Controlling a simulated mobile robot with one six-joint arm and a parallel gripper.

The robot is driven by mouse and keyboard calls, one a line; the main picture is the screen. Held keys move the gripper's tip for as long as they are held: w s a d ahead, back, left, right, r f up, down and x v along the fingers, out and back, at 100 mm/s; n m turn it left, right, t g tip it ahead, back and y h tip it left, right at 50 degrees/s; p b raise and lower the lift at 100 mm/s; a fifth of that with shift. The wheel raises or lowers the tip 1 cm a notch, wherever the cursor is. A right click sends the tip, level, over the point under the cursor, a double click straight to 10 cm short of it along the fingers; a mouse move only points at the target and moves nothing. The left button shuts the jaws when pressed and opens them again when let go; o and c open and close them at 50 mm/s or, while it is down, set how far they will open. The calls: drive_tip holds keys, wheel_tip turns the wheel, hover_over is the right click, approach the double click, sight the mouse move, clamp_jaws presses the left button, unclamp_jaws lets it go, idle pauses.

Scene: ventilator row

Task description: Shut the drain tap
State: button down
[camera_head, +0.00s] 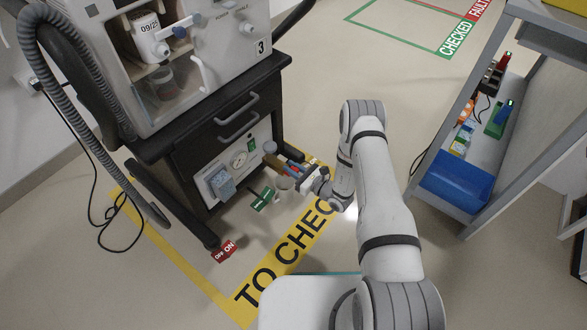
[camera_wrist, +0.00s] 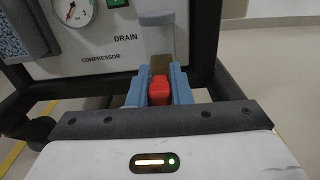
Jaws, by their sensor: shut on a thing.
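The drain tap shows in the wrist view as a brownish body (camera_wrist: 160,66) with a red handle (camera_wrist: 159,91), below a grey-capped clear bowl (camera_wrist: 157,38) by the DRAIN label. In the head view its brown body (camera_head: 273,161) sticks out low on the ventilator cart's front. My gripper (camera_head: 291,171) is at the tap; its two blue fingers (camera_wrist: 159,88) stand on either side of the red handle and are shut on it. The far end of the handle is partly hidden between the fingers, and I cannot tell how far it is turned.
The cart's panel has a gauge (camera_head: 239,159), a green switch (camera_head: 251,145) and a blue-grey filter (camera_head: 220,183). A drawer handle (camera_head: 238,117) is above. A black cable (camera_head: 97,232) lies at left. A shelf unit with a blue bin (camera_head: 457,182) stands right.

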sight(298, 172)
drive_tip(key=c, duration=1.3)
unclamp_jaws()
drive_tip(key=p+v, duration=0.2)
drive_tip(key=v, duration=0.6)
